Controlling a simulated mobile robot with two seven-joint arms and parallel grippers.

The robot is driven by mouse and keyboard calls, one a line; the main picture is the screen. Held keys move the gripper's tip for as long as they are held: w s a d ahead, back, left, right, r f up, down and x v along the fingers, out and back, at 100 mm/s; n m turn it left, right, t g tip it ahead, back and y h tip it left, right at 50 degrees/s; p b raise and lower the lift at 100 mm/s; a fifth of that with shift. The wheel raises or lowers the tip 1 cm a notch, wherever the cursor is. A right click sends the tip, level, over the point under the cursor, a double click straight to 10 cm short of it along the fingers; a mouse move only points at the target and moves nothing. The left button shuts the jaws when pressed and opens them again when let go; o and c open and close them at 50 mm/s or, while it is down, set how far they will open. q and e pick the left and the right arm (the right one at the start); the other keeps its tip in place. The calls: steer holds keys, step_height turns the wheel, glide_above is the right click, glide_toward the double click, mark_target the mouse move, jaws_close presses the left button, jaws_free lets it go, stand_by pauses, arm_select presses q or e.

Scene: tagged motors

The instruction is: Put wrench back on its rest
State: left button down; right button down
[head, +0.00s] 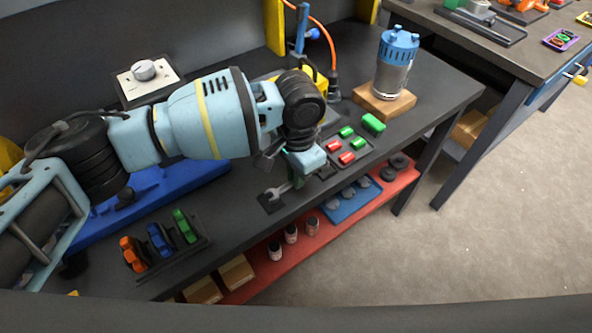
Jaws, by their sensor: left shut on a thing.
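The grey wrench (278,191) shows beneath my left gripper, with one end over a small dark square pad (269,204) near the front edge of the dark workbench. My left gripper (297,180) reaches down from above and is shut on the wrench. The gripper and wrist hide the other end of the wrench. I cannot tell whether the wrench touches the pad or is just above it. My right gripper is not in view.
A tray (368,156) of red and green pieces lies right of the gripper. A blue-topped motor (396,62) stands on a wooden block (384,103). Orange, blue and green tools sit in a dark rack (199,245). A red lower shelf (262,283) holds cans and boxes.

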arm_select(q)
steer(key=c, duration=1.4)
jaws_free()
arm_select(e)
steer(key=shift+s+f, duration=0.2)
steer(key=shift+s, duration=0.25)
arm_select(q)
step_height(320, 180, up, 8)
steer(key=shift+d+f+p, duration=0.1)
steer(key=shift+p, duration=0.2)
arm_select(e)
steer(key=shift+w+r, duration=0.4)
